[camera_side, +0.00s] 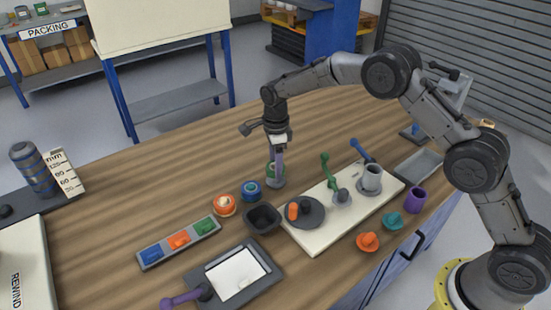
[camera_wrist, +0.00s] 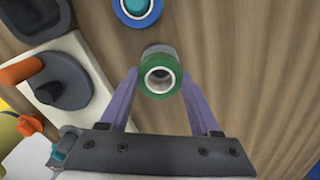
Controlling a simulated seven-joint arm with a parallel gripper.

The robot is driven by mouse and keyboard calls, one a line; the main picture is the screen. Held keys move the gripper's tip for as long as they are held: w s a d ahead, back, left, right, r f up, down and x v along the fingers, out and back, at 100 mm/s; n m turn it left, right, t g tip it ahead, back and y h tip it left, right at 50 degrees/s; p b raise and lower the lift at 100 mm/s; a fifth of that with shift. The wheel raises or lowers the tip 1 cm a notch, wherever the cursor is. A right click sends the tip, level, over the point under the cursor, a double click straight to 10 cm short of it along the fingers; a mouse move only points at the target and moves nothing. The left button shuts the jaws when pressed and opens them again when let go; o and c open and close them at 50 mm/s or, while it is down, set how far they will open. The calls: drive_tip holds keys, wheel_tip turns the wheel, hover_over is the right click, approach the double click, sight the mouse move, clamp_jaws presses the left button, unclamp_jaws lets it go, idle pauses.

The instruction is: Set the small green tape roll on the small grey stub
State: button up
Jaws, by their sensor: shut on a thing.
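The small green tape roll (camera_wrist: 145,84) with a white core is between the two purple fingers of my gripper (camera_wrist: 160,82), which is shut on it. In the side view the roll (camera_side: 270,170) shows partly behind a finger of my gripper (camera_side: 277,165). The small grey stub (camera_side: 277,183) stands upright on the wooden table just below the roll. In the wrist view a grey part (camera_wrist: 157,50) shows past the roll's far edge. I cannot tell whether the roll touches the stub or is around it.
A blue roll (camera_side: 251,190) and an orange roll (camera_side: 224,205) lie to the left. A dark square bowl (camera_side: 262,218) is in front. A white board (camera_side: 318,236) with a dark disc (camera_side: 304,212), levers and a grey cup (camera_side: 372,178) lies to the right. Table behind is clear.

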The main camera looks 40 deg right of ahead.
drive_tip(key=shift+f, duration=1.35)
drive_tip(key=o, duration=1.4)
wheel_tip(320, 180, up, 14)
drive_tip(key=shift+f, duration=0.1)
